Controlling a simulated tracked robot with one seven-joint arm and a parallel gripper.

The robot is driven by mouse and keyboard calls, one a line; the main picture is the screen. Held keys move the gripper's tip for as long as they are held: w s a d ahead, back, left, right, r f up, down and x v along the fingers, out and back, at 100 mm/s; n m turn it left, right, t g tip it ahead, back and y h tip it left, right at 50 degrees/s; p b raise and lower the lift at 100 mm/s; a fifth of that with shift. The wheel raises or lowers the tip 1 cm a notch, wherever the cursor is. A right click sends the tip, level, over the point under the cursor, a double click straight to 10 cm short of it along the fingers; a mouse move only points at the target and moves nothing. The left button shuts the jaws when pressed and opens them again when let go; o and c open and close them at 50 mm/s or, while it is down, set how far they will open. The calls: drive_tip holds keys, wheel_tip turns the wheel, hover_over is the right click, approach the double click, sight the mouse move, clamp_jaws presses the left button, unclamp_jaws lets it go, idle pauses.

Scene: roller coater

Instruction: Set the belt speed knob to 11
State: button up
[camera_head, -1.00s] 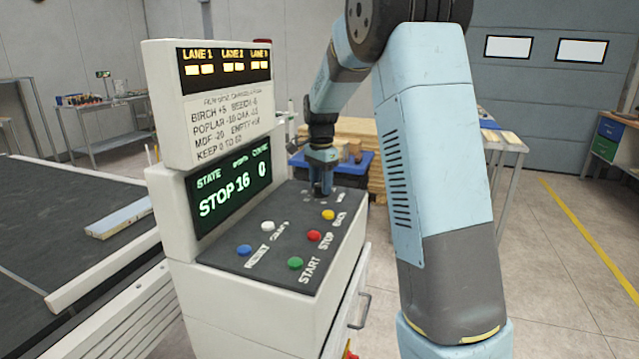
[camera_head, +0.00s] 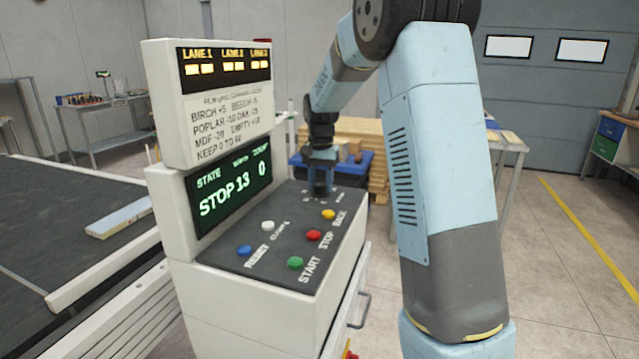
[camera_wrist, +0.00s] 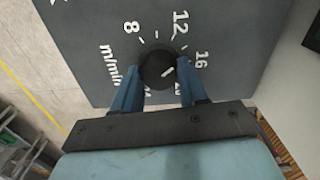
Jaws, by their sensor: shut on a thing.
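The belt speed knob (camera_wrist: 157,68) is a round black knob on the grey panel, with a short white mark on its top. White figures 8, 12, 16 and a partly hidden 20 ring it, with "m/min" at the left. My gripper (camera_wrist: 158,75) is shut on the knob, one blue finger on each side. In the head view my gripper (camera_head: 320,188) points down at the panel's far end and hides the knob. The green display (camera_head: 228,191) reads STOP 13 and 0.
The console panel (camera_head: 290,235) has blue, white, green, red and yellow buttons nearer the camera. A white sign with lane lamps (camera_head: 228,105) stands above the display. A dark conveyor belt (camera_head: 60,230) with a board (camera_head: 119,217) lies at the left.

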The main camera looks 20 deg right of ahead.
sight(320, 184)
drive_tip(key=n, duration=0.3)
drive_tip(key=shift+w+a+r+n, duration=0.1)
drive_tip(key=shift+w+a+n, duration=0.05)
drive_tip(key=shift+n, duration=2.25)
drive_tip(key=o, duration=1)
drive_tip(key=shift+o, duration=0.2)
wheel_tip(320, 184, up, 14)
drive_tip(key=shift+f, duration=0.25)
